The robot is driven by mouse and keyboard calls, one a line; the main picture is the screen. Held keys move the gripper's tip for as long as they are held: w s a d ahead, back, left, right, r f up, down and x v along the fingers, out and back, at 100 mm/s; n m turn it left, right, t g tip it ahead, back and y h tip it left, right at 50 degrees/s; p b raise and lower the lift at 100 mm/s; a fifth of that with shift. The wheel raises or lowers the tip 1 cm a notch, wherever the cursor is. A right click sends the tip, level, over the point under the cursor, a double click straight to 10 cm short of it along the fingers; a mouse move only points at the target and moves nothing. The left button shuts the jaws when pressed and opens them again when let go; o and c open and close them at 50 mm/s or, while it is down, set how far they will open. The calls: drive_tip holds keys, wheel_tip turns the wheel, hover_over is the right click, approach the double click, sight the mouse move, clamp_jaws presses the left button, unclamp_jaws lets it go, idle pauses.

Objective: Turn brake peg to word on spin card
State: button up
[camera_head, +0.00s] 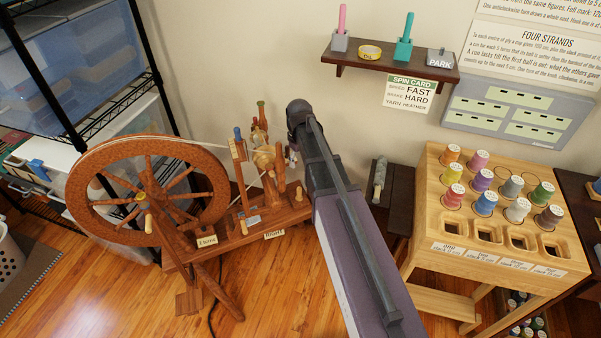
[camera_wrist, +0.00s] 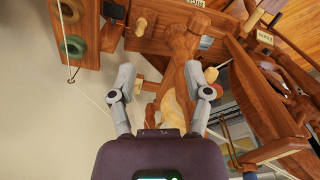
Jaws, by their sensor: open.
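The wooden spinning wheel (camera_head: 145,190) stands at left centre in the head view. The green and white spin card (camera_head: 409,93) hangs on the wall under the shelf and reads speed FAST, brake HARD, yarn HEATHER. My gripper (camera_wrist: 163,88) is open in the wrist view, its fingers spread before the wheel's wooden posts. A round wooden peg end (camera_wrist: 140,27) shows beyond the fingers. I cannot tell for sure which peg is the brake peg. In the head view my arm hides part of the wheel's right end, and my gripper is mostly hidden there.
A wooden spool stand (camera_head: 500,215) with coloured spools is at right. A wall shelf (camera_head: 385,67) bears pen-like sticks, yellow tape and a PARK block. A wire rack with blue bins (camera_head: 70,60) is at left. Yarn strands run near the fingers in the wrist view.

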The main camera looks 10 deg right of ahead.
drive_tip(key=shift+s+f+b, duration=0.65)
drive_tip(key=shift+s+f, duration=0.15)
drive_tip(key=shift+f, duration=0.15)
drive_tip(key=shift+s+m, duration=0.1)
drive_tip(key=shift+m, duration=0.2)
drive_tip(key=s+m, duration=0.5)
drive_tip(key=s, duration=1.2)
wheel_tip(320, 180, up, 14)
drive_tip(key=p, duration=1.4)
drive_tip(key=shift+w, duration=0.2)
